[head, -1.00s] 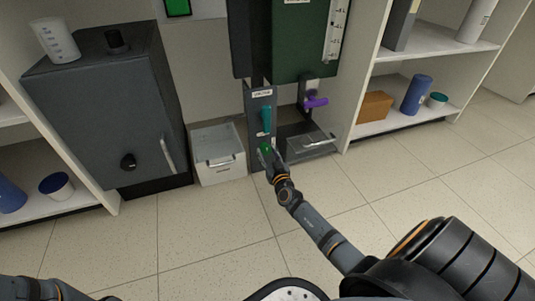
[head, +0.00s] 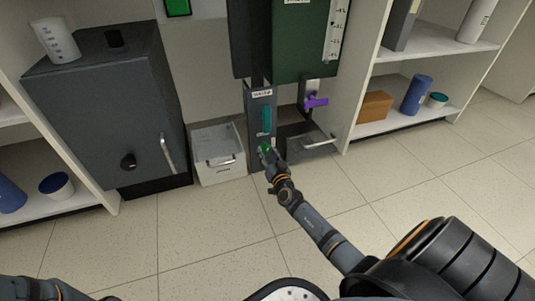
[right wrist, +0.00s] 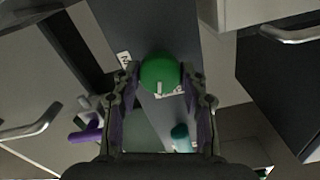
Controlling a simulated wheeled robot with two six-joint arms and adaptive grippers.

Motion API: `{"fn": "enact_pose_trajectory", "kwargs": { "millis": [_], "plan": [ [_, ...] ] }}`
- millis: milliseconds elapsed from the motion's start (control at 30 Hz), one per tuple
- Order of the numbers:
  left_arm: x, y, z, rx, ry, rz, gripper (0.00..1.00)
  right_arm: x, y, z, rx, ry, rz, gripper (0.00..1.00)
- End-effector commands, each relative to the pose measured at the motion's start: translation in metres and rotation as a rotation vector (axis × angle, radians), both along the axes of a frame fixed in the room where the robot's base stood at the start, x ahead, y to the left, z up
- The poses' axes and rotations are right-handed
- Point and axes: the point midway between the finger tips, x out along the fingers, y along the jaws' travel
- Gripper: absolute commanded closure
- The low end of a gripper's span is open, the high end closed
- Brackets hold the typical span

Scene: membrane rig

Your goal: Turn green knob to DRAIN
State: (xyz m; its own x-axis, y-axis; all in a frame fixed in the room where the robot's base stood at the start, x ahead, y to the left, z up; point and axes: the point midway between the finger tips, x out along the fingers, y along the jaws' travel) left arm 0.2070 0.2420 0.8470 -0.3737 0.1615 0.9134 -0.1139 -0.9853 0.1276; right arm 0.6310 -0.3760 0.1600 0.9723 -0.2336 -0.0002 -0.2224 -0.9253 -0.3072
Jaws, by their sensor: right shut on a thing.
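The green knob (head: 265,149) sits low on the front of the dark rig column (head: 260,104), below a teal handle (head: 267,120). My right gripper (head: 269,155) is at the knob, its fingers closed around it. In the right wrist view the round green knob (right wrist: 160,74) lies between the two fingertips, with a short white mark on its face. Labels beside the knob are partly covered and too small to read. My left gripper is not in view; only part of my left arm shows at the bottom left corner.
A purple valve handle (head: 316,102) and a dark tray (head: 308,141) are right of the column. A white bin (head: 219,171) and a grey cabinet (head: 108,110) stand to the left. Shelves (head: 437,116) are at the right. The tiled floor in front is clear.

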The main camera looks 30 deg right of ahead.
Motion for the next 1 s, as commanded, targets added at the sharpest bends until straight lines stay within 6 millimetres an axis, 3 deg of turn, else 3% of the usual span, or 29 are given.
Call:
{"fn": "enact_pose_trajectory", "kwargs": {
  "millis": [233, 433, 567, 867, 1000],
  "plan": [
    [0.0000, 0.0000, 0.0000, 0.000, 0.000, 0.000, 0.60, -0.0003, 0.0001, -0.0005, 0.004, 0.000, 0.000, 0.85],
    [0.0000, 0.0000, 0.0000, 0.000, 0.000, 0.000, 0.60, -0.0004, 0.0001, -0.0006, 0.243, -0.057, -0.001, 0.85],
    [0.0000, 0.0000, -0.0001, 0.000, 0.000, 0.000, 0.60, -0.0004, 0.0001, -0.0006, 0.300, -0.071, -0.001, 0.85],
    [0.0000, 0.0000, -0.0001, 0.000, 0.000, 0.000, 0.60, -0.0004, 0.0000, -0.0008, 0.271, -0.064, -0.001, 0.85],
    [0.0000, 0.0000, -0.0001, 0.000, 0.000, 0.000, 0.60, -0.0004, 0.0000, -0.0008, 0.043, -0.009, -0.001, 0.85]
  ]
}}
